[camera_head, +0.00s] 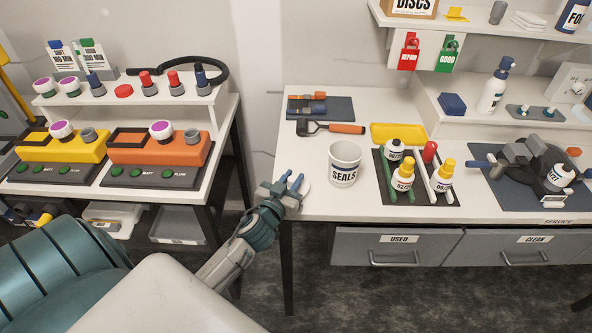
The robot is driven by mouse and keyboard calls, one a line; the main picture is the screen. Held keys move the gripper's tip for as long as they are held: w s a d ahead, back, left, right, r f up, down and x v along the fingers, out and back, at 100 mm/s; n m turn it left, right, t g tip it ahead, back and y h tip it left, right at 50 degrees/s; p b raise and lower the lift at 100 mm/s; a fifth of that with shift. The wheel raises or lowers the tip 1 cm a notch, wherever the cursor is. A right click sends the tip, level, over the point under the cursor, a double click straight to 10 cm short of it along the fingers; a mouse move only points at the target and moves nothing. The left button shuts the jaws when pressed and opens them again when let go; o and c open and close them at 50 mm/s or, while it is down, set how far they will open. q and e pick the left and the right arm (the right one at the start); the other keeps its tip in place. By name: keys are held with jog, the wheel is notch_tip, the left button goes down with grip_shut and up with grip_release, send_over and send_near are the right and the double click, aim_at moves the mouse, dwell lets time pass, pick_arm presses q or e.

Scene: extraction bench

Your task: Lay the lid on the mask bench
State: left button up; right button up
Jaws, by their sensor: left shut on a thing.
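I cannot tell whether the piece touches the bench. An open white tub marked SEALS (345,163) stands just right of the gripper. No label naming the mask bench is readable; another white bench (205,173) stands on the left. My right gripper is not in view.
The left bench holds a yellow unit (75,148), an orange unit (180,152) and a raised shelf with several knobs and bottles. On the right bench are an orange-handled scraper (345,128), a dark tray of bottles (425,197) and a blue mat (500,195). A floor gap separates the benches.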

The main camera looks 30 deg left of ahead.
pick_arm(q)
jog(key=w, duration=0.1)
jog(key=w+p, duration=0.1)
jog(key=shift+w+a, duration=0.2)
jog(key=shift+w, duration=0.15)
jog(key=shift+f, duration=0.25)
jog(key=shift+s, duration=0.15)
jog(key=shift+f, duration=0.1)
jog(key=o, duration=0.9)
jog(key=shift+o, duration=0.2)
